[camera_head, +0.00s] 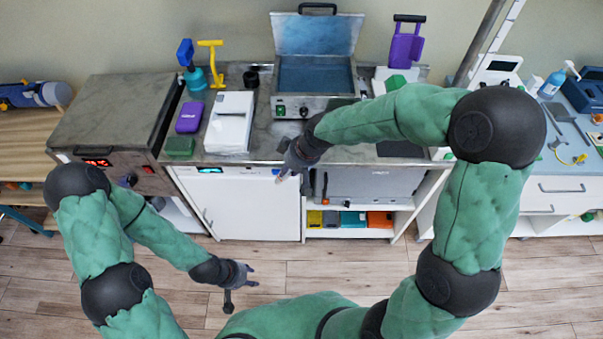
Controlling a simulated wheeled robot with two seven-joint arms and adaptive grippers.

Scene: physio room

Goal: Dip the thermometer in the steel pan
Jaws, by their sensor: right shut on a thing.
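The steel pan (314,103) stands at the back of the counter with its lid raised, and bluish liquid or a blue-grey inside shows in it. My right gripper (282,174) reaches in from the right and points down at the counter's front edge, in front of the pan and a little to its left. It is shut on a small thin thing, which looks like the thermometer; the fingers hide most of it. My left gripper (240,287) is low over the floor, with its fingers spread and nothing between them.
On the counter (262,140) left of the pan are a white box (230,122), a purple case (189,117) and a green block (180,147). A purple upright device (406,46) stands to the right. My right forearm crosses in front of the pan's right side.

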